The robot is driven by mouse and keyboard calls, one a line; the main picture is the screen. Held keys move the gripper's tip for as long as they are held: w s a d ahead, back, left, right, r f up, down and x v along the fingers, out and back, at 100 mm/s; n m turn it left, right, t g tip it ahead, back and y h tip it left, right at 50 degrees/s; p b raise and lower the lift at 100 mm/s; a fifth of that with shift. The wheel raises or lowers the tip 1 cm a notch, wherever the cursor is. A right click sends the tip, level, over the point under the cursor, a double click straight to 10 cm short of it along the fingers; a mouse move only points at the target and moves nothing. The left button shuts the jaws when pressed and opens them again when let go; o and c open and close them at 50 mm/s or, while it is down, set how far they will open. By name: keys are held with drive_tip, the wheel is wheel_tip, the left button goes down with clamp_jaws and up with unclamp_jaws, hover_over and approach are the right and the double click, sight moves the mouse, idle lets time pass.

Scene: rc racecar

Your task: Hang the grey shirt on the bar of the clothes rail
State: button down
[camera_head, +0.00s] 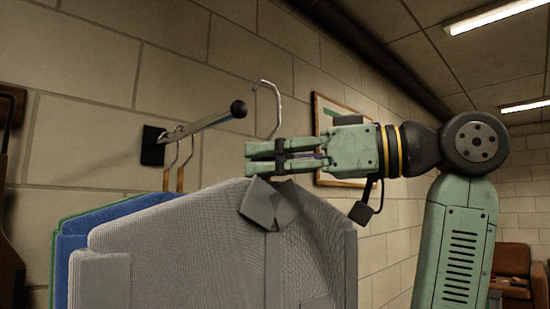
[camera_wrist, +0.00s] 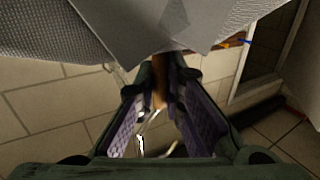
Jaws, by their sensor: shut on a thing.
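The grey shirt (camera_head: 190,240) hangs from a hanger with a metal hook (camera_head: 277,105), in the foreground of the head view. My gripper (camera_head: 262,157) is shut on the hanger's neck, just above the shirt's collar. The clothes rail's bar (camera_head: 205,123) juts from the wall and ends in a dark ball. The hook stands upright to the right of the ball, apart from it in the picture; the depth between them is hard to tell. In the wrist view, the shirt (camera_wrist: 110,30) fills the top, and the wooden hanger neck (camera_wrist: 160,85) lies between my finger pads.
A blue shirt (camera_head: 72,245) and a green one (camera_head: 58,222) hang behind the grey shirt, with hanger hooks on the bar near the wall mount (camera_head: 152,146). A framed picture (camera_head: 325,110) is on the wall behind my gripper. A brown chair (camera_head: 515,258) stands far right.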

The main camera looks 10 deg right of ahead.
drive_tip(key=shift+w+a, duration=0.6)
drive_tip(key=w+a+p, duration=0.1)
drive_tip(key=w+a, duration=0.5)
drive_tip(key=w, duration=0.2)
drive_tip(key=shift+w+f, duration=0.3)
drive_tip(key=shift+w, duration=0.05)
idle(0.4)
drive_tip(key=shift+a, duration=0.1)
drive_tip(key=c, duration=1.6)
unclamp_jaws()
drive_tip(key=shift+f, duration=0.1)
drive_tip(key=v, duration=1.2)
